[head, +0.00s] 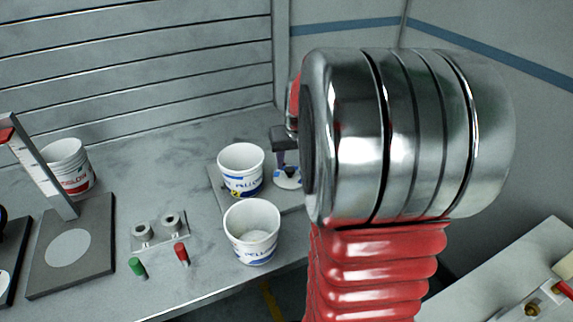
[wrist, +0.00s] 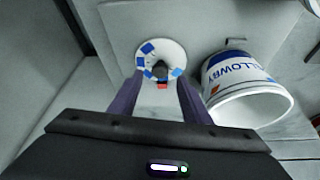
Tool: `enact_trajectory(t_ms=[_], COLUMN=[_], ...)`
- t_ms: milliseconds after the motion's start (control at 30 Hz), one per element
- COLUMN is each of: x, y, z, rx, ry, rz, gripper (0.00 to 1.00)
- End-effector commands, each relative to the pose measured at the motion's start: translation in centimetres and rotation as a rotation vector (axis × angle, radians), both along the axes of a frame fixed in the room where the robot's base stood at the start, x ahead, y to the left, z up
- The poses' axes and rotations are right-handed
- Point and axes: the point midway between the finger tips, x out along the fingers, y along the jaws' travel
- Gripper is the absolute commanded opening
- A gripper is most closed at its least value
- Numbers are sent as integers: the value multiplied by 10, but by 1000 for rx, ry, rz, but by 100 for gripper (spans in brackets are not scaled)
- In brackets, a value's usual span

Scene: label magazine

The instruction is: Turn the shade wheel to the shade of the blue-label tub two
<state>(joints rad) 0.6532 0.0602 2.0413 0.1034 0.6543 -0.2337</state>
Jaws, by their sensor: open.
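The shade wheel (wrist: 150,52) is a white disc with blue patches of differing shade, a dark central knob (wrist: 160,70) and a red mark at its near edge. It shows partly in the head view (head: 289,182). My gripper (wrist: 160,78) is open, its two purple fingers on either side of the knob; I cannot tell whether they touch it. One blue-label tub (head: 241,172) stands beside the wheel, and it also shows in the wrist view (wrist: 231,72). Another blue-label tub (head: 252,234) stands nearer the bench front, with pale contents.
A red-label tub (head: 66,166) stands at the left behind an upright post on a dark plate (head: 95,253). Green (head: 137,267) and red (head: 181,253) pegs stand by a small plate with two metal cylinders. My arm hides the bench's right part.

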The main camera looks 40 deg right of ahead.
Motion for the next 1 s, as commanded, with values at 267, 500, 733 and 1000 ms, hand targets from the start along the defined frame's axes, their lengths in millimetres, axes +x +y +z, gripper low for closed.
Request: enact_trajectory(t_ms=[267, 500, 733, 1000], x=[11, 13, 13, 13], y=[-6, -7, -7, -7], z=[-31, -37, -37, -37], rx=[1, 0, 0, 0], ry=[2, 0, 0, 0], rz=[0, 0, 0, 1], gripper=[43, 43, 40, 21])
